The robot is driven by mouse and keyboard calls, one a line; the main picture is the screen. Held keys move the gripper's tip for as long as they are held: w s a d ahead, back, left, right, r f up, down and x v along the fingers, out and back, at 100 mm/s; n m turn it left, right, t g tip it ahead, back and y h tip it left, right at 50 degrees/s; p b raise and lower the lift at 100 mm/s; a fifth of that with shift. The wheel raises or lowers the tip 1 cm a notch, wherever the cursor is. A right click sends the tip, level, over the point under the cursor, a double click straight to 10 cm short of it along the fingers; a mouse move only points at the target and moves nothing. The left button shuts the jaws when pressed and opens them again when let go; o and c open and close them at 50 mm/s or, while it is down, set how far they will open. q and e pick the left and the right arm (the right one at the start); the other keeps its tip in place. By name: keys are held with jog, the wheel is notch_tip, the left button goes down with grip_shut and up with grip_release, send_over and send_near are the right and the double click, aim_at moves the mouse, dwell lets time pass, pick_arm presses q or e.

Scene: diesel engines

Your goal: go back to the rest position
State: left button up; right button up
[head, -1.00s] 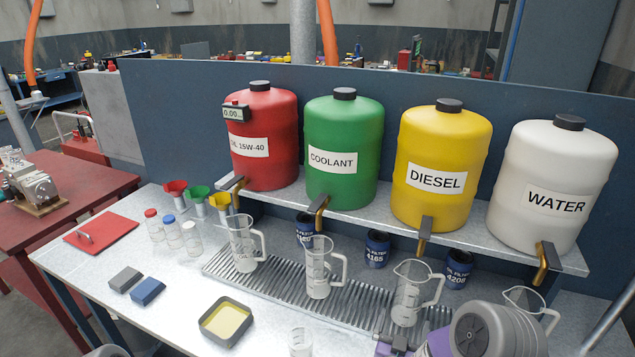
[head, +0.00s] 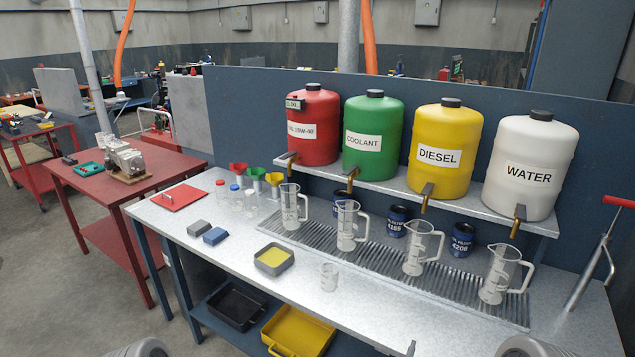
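Neither of my grippers shows in the head view. Only rounded grey parts of my arms show at the bottom edge, one left of centre and one right of centre. The metal workbench (head: 385,303) lies in front of me. Several clear measuring jugs stand on its slatted drain grate (head: 330,250), among them the left one (head: 291,208) and the right one (head: 499,275). Behind them a shelf (head: 400,189) bears a red oil drum (head: 313,128), a green coolant drum (head: 372,112), a yellow diesel drum (head: 437,130) and a white water drum (head: 530,145).
A square tray with yellow contents (head: 273,258) and a small clear beaker (head: 329,276) stand near the bench's front. A red-handled pump (head: 598,245) stands at the right. A red table (head: 95,190) is at the left. Black (head: 235,305) and yellow (head: 297,332) bins sit below.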

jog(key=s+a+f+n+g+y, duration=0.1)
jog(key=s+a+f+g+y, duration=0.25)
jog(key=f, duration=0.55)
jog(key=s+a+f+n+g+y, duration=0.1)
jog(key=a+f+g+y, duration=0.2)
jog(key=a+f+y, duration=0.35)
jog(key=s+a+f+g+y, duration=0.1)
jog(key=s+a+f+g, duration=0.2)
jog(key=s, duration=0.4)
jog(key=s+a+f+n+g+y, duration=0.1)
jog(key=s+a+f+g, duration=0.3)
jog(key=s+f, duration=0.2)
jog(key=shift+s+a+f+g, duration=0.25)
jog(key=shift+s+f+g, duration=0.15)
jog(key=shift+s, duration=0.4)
